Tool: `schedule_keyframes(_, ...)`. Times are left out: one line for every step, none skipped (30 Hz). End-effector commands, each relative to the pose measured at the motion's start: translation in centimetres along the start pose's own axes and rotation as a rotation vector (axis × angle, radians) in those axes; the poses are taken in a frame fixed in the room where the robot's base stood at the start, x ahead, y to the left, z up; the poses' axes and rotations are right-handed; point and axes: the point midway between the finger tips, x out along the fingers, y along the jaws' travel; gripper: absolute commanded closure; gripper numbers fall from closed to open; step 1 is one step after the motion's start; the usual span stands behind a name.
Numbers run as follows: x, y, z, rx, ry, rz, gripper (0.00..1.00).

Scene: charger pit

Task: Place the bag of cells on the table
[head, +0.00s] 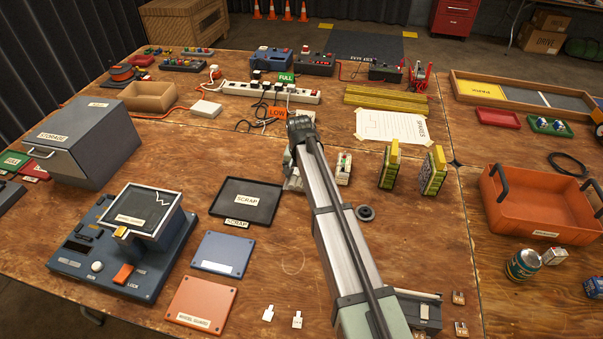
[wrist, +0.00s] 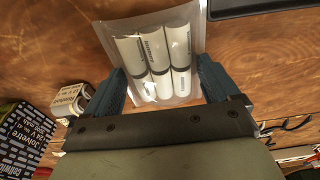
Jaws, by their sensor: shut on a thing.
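The bag of cells (wrist: 155,62) is a clear pouch with white cylinders carrying dark bands and print, side by side. In the wrist view, my gripper (wrist: 161,78) has one blue-grey finger at each side of the bag and is shut on it. The bag extends out past the fingertips, over the brown wooden table (wrist: 60,35). Whether its far end touches the wood I cannot tell. In the head view, my arm reaches over the middle of the table (head: 240,155) and mostly hides the gripper and bag.
A black scrap tray (head: 247,201) lies left of my arm. A small white pack (head: 343,168) and two yellow-green boxes (head: 389,168) (head: 432,172) stand to the right, with a dark round piece (head: 365,213) nearer. An orange bin (head: 540,205) is farther right. Bare wood lies between them.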

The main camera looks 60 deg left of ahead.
Motion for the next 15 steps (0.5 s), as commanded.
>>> schedule_keyframes(0.07, -0.01, -0.02, 0.0, 0.001, 0.0, 0.57)
schedule_keyframes(0.06, -0.01, -0.03, 0.0, 0.002, -0.001, 0.57)
schedule_keyframes(0.03, -0.01, -0.03, 0.0, 0.002, -0.001, 0.57)
schedule_keyframes(0.02, -0.01, -0.03, 0.0, 0.002, -0.001, 0.57)
schedule_keyframes(0.01, -0.01, -0.03, 0.0, 0.002, -0.001, 0.57)
schedule_keyframes(0.01, -0.01, -0.03, 0.0, 0.002, -0.001, 0.57)
schedule_keyframes(0.02, -0.01, -0.03, 0.0, 0.002, -0.001, 0.57)
schedule_keyframes(0.05, -0.01, -0.03, 0.0, 0.001, -0.001, 0.57)
schedule_keyframes(0.13, -0.01, -0.02, 0.0, 0.001, -0.001, 0.57)
schedule_keyframes(0.2, -0.01, -0.01, 0.0, 0.001, -0.001, 0.57)
schedule_keyframes(0.27, -0.01, 0.0, 0.0, 0.002, -0.001, 0.57)
schedule_keyframes(0.32, -0.01, 0.01, 0.0, 0.001, -0.001, 0.09)
schedule_keyframes(0.3, -0.01, 0.01, 0.0, 0.001, -0.001, 0.06)
schedule_keyframes(0.3, -0.01, 0.01, 0.0, 0.001, -0.001, 0.03)
schedule_keyframes(0.3, -0.01, 0.01, 0.0, 0.001, -0.001, 0.0)
